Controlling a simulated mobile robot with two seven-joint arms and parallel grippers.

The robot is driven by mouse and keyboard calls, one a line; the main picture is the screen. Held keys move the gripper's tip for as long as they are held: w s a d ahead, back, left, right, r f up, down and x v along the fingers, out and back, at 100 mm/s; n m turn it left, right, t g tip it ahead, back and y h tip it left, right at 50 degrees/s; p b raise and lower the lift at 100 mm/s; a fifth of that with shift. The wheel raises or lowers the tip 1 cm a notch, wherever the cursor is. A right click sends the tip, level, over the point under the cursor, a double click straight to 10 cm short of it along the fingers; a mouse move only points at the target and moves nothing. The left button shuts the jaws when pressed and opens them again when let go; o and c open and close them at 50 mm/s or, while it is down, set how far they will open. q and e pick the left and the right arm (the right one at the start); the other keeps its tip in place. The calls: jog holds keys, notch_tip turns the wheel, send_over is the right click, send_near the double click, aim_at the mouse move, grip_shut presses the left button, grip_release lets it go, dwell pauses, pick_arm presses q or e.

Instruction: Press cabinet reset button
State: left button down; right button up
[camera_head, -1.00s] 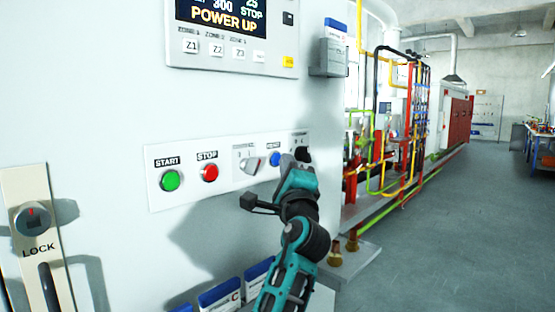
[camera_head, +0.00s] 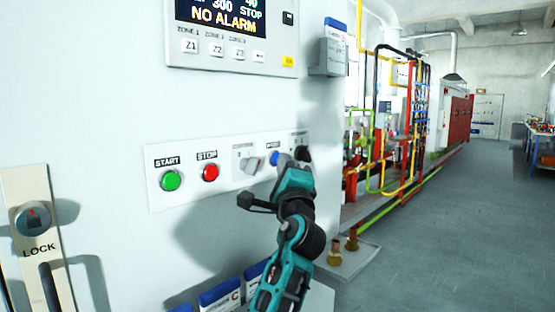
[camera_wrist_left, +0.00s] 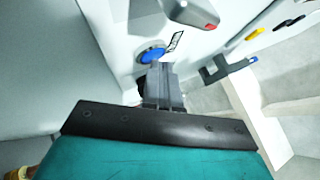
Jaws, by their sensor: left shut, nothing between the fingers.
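The blue reset button (camera_head: 275,158) is on the white strip of controls on the cabinet front, right of the selector switch. It also shows in the left wrist view (camera_wrist_left: 152,55), with its label beside it. My left gripper (camera_head: 284,160) is shut and empty, just right of the button in the head view. In the left wrist view its fingertips (camera_wrist_left: 156,66) overlap the button's lower edge; I cannot tell whether they touch it. The display (camera_head: 222,16) above reads "NO ALARM". My right gripper is not in view.
The green START button (camera_head: 171,180), red STOP button (camera_head: 209,172) and selector switch (camera_head: 249,165) are left of the blue button. A LOCK handle (camera_head: 36,218) is at the far left. Pipes (camera_head: 410,120) and open floor lie to the right.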

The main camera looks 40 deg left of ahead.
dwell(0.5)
pick_arm(q)
jog(key=shift+s+d, duration=0.1)
jog(key=shift+d, duration=0.65)
jog(key=d+b, duration=0.1)
jog(key=d, duration=0.4)
jog(key=shift+s, duration=0.2)
jog(key=shift+f, duration=0.1)
dwell(0.5)
